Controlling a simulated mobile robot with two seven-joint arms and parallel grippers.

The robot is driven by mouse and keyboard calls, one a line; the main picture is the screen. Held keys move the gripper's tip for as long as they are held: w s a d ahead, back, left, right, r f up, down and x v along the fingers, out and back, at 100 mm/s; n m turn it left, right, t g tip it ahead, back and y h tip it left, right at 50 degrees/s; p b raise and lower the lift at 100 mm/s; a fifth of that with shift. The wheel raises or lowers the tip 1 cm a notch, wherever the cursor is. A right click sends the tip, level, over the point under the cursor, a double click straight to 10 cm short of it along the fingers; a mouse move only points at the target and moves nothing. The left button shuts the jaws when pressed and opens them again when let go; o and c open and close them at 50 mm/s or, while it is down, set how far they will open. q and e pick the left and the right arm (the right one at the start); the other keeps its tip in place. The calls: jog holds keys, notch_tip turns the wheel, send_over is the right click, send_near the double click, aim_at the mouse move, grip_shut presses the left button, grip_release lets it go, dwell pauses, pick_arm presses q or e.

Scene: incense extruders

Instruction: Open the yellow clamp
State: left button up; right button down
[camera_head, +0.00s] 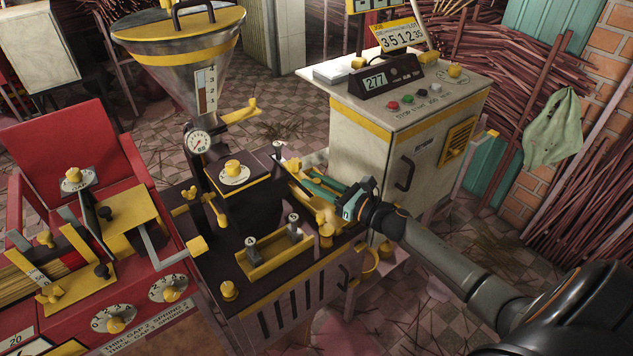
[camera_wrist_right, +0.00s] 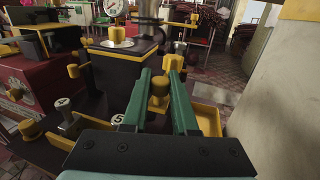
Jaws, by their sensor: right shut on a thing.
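The yellow clamp (camera_wrist_right: 159,88) shows in the right wrist view as a yellow knob-like piece between my right gripper's green fingers. My right gripper (camera_wrist_right: 161,74) is shut on it near the fingertips. In the head view my right gripper (camera_head: 308,180) reaches in from the right, its green fingers pointing left over the right end of the dark extruder. Yellow parts show just below the fingers there, and the fingers partly hide them. I cannot tell from the frames how far the clamp is open. My left gripper is not in view.
The dark extruder (camera_head: 300,285) carries a metal hopper (camera_head: 185,60), a gauge (camera_head: 198,141) and several yellow knobs. A red machine (camera_head: 60,150) stands at left. A control cabinet (camera_head: 425,130) stands close behind my right arm. Stick bundles (camera_head: 560,180) lie at right.

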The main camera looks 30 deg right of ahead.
dwell(0.4)
jog(key=shift+s+f+b, duration=0.15)
jog(key=shift+s+b, duration=0.15)
jog(key=shift+s, duration=0.1)
jog(key=shift+s+r, duration=0.15)
jog(key=shift+r, duration=0.05)
jog(key=c, duration=0.7)
grip_release()
jog(key=shift+d, duration=0.1)
jog(key=shift+s+d+f, duration=0.15)
jog(key=shift+s, duration=0.4)
jog(key=b+v, duration=0.1)
jog(key=v, duration=1)
jog(key=shift+b, duration=0.4)
